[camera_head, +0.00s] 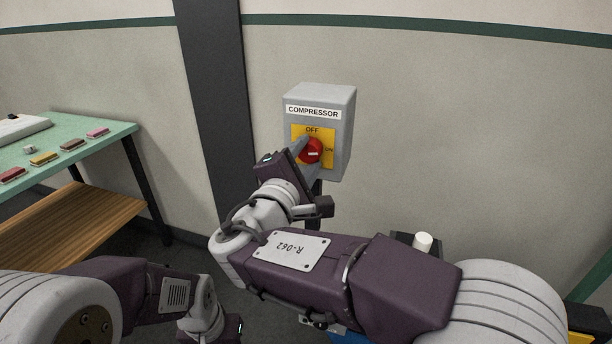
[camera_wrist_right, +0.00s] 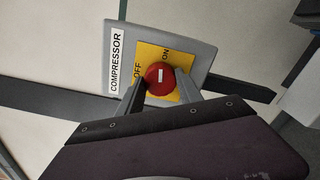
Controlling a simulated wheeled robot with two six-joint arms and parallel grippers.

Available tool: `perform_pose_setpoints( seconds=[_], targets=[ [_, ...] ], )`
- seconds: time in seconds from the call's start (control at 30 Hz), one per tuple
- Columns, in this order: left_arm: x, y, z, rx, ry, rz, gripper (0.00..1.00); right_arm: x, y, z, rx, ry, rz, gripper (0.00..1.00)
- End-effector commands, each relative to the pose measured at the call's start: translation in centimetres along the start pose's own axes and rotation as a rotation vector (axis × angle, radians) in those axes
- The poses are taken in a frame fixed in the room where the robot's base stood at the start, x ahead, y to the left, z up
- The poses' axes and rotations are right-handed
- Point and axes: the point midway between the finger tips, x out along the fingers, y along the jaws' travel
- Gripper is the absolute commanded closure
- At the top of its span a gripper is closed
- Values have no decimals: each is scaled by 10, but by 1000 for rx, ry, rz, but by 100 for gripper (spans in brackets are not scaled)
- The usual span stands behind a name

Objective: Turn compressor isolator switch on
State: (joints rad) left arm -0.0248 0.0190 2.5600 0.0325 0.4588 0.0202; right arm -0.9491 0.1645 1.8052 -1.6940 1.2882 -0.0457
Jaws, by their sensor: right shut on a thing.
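The compressor isolator switch is a grey box (camera_head: 342,112) labelled COMPRESSOR, with a yellow plate (camera_head: 299,131) marked OFF at the top and ON at the right. Its round red knob (camera_head: 313,151) has a white mark lying level, in line with ON. The right wrist view shows the knob (camera_wrist_right: 160,76) with its mark running toward ON. My right gripper (camera_head: 306,154) is shut on the knob, one finger on either side. My left gripper (camera_head: 232,328) is low at the bottom edge, away from the switch; its fingers are out of sight.
A green-topped table (camera_head: 88,129) with several small coloured blocks and a wooden lower shelf (camera_head: 85,215) stands at the left. A dark post (camera_head: 211,90) runs up the wall left of the switch. A white cylinder (camera_head: 422,243) stands behind my right arm. The wall right of the box is clear.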

Motion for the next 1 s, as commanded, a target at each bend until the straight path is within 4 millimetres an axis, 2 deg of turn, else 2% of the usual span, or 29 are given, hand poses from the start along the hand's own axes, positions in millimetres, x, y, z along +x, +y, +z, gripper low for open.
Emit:
perform_pose_setpoints(
  seconds=[0.03,0.33,1.0],
  targets=[
    [12,0,1,0,0,0,64,0,-6,-3,32,1,0,98],
    [34,-1,4,0,0,0,64,0,-3,-2,169,1,0,98],
    [39,-1,4,0,0,0,64,0,0,0,218,1,-1,98]
  ],
)
